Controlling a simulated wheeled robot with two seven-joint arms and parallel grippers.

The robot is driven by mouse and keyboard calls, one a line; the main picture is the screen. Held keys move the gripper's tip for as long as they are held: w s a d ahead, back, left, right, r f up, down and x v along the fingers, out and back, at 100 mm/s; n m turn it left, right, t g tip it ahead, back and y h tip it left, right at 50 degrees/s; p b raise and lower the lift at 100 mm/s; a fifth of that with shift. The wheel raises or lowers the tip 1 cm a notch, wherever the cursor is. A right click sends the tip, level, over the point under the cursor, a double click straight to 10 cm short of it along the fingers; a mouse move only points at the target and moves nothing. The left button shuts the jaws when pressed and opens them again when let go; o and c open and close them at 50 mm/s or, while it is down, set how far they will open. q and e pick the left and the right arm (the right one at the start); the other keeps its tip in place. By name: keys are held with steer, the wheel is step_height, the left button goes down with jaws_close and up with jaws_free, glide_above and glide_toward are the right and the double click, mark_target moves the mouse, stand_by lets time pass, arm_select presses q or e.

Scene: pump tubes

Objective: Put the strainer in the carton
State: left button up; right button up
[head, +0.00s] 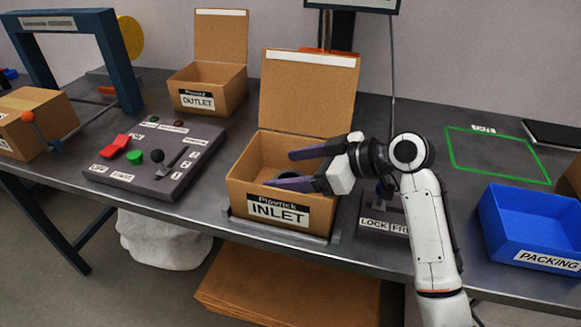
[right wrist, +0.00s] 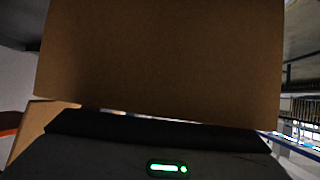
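The open brown carton labelled INLET (head: 240,190) stands at the front middle of the table, lid flap (head: 308,95) raised. My right gripper (head: 277,170) reaches into its opening from the right, with its two dark fingers spread apart. A dark grey shape (head: 287,176) shows inside the carton between the fingers; it may be the strainer, but I cannot tell. Nothing is visibly gripped. In the right wrist view, a brown cardboard panel (right wrist: 160,60) fills most of the picture. A second open carton, labelled OUTLET (head: 205,88), stands at the back left. My left gripper is out of view.
A control panel (head: 150,165) with red, green and black controls lies left of the INLET carton. A LOCK panel (head: 372,224) is beside its right. A blue PACKING bin (head: 530,225) stands at the right. The green-outlined area (head: 495,155) is clear.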

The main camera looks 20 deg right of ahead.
steer(key=shift+r, duration=0.3)
steer(key=p+v, duration=0.1)
steer(key=v, duration=1.1)
steer(key=shift+r, duration=0.35)
